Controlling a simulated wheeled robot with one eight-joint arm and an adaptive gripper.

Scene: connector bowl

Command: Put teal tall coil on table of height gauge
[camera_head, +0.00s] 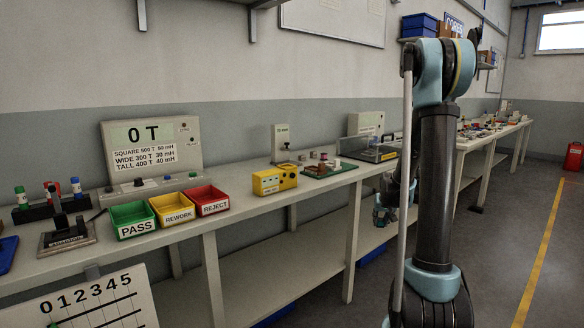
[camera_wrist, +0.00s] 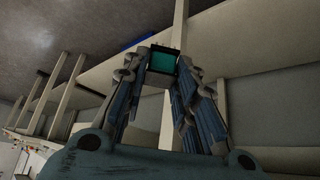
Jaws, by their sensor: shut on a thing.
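The teal coil (camera_wrist: 163,62) shows in the wrist view as a teal block with a dark edge and a grey lower face. My gripper (camera_wrist: 162,68) is shut on it, with one finger on each side near the tips. In the head view my gripper (camera_head: 384,213) hangs low beside my arm, off the front of the bench; the coil cannot be made out there. A dark metal stand with a flat base and upright post (camera_head: 66,236) sits at the left of the bench; its label is too small to read, so I cannot tell if it is the height gauge.
Green PASS (camera_head: 132,221), yellow REWORK (camera_head: 176,209) and red REJECT (camera_head: 207,201) bins line the bench (camera_head: 235,215). A yellow box (camera_head: 274,180) and green board (camera_head: 330,170) stand farther right. A rack of coloured coils (camera_head: 49,207) is at left. The floor at right is open.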

